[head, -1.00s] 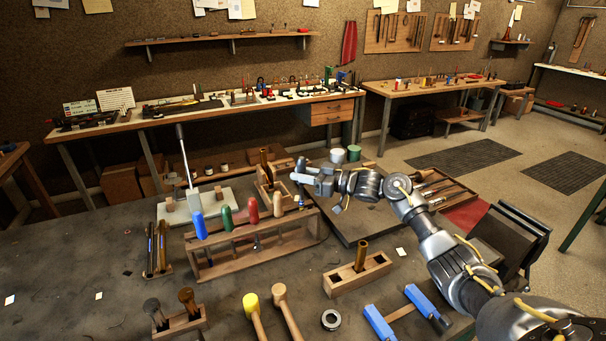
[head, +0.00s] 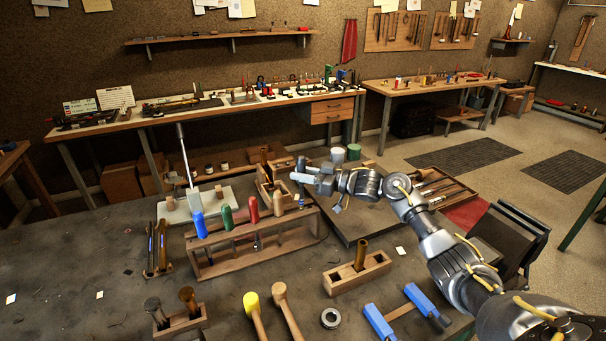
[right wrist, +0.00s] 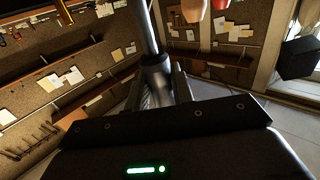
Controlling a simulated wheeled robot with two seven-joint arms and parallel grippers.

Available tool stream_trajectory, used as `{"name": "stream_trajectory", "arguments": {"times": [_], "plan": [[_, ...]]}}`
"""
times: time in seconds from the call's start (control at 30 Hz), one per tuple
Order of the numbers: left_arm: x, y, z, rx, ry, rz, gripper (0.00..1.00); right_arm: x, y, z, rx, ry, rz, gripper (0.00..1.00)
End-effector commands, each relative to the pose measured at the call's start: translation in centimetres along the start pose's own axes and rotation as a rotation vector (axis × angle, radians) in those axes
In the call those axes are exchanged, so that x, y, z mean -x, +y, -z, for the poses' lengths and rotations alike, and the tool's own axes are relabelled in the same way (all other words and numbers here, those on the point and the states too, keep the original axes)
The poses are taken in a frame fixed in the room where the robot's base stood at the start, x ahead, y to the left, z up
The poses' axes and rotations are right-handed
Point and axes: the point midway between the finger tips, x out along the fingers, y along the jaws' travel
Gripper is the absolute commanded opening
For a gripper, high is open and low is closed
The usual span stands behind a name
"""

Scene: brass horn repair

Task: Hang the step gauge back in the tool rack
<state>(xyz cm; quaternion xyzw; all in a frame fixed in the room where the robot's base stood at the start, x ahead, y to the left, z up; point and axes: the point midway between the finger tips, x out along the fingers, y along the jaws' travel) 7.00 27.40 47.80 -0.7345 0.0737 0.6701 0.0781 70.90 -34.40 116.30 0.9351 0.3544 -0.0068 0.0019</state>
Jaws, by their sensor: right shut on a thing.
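The tool rack (head: 262,258) is a wooden stand on the bench, with blue (head: 198,224), green (head: 227,217) and red (head: 252,209) handled tools and a plain wooden handle (head: 278,203) in a row. My right gripper (head: 303,173) is above and behind the rack's right end. It is shut on a grey metal rod with a thicker collar (right wrist: 154,72), seen in the right wrist view, which I take for the step gauge. In the head view the held piece is mostly hidden by the gripper. My left gripper is out of view.
A wooden block with a brass piece (head: 360,272), mallets (head: 255,314), a metal ring (head: 330,318) and a blue-ended tool (head: 405,312) lie in front. A wooden holder (head: 268,186) stands behind the rack. Bare bench (head: 80,270) lies at left.

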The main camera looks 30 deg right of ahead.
Motion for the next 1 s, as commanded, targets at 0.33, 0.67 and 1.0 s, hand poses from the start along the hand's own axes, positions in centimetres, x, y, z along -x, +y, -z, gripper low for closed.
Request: {"name": "stream_trajectory", "arguments": {"times": [0.33,0.67,1.0], "plan": [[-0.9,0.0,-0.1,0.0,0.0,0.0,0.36,0.0,0.0,-1.3,0.0,0.001,0.0,0.0],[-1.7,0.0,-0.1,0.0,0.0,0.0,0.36,-0.1,0.0,-2.6,0.001,0.0,0.0,0.0],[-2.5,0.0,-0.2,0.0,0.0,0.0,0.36,-0.1,0.0,-4.0,0.0,0.0,0.0,0.0]]}}
